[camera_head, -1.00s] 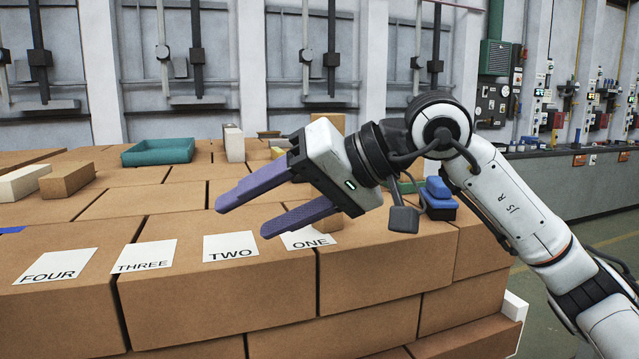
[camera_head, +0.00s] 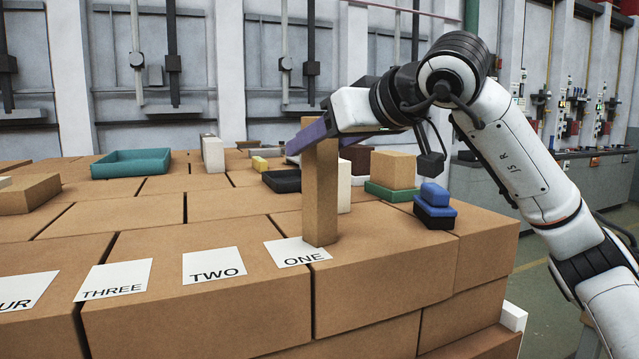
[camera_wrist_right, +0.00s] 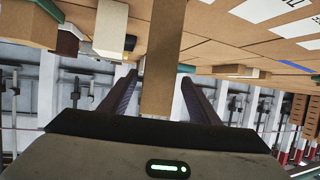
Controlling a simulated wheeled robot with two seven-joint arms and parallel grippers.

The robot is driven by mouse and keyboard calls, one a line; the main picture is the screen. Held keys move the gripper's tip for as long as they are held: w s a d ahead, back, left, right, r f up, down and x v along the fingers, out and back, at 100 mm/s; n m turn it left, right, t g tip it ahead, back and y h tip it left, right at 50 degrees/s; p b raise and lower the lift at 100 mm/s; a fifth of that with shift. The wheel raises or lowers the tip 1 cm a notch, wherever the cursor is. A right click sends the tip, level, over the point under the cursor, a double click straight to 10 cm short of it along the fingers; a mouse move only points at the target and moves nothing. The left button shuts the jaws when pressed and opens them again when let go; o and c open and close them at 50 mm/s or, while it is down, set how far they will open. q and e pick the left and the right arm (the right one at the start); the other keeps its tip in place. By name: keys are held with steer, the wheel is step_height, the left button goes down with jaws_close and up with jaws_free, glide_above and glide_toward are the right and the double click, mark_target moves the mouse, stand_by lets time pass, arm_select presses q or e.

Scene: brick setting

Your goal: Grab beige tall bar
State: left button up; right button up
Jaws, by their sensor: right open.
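The beige tall bar (camera_head: 320,195) stands upright on the brown boxes, beside the right edge of the card marked ONE (camera_head: 297,252). My right gripper (camera_head: 308,136) is at the bar's upper end, reaching in from the right. In the right wrist view, the bar (camera_wrist_right: 163,60) lies between the two open fingers of the right gripper (camera_wrist_right: 160,92), with a gap showing on each side. My left gripper is not in view.
Behind the bar are a white block (camera_head: 344,187), a black tray (camera_head: 283,181) and a tan block (camera_head: 393,169) on a green base. A blue and black block (camera_head: 434,207) sits at the right edge. A teal tray (camera_head: 131,164) is at the back left. Cards lie in front.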

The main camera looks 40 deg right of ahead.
steer(key=x, duration=0.5)
steer(key=shift+d+r, duration=0.1)
steer(key=shift+d, duration=0.05)
steer(key=c, duration=1.4)
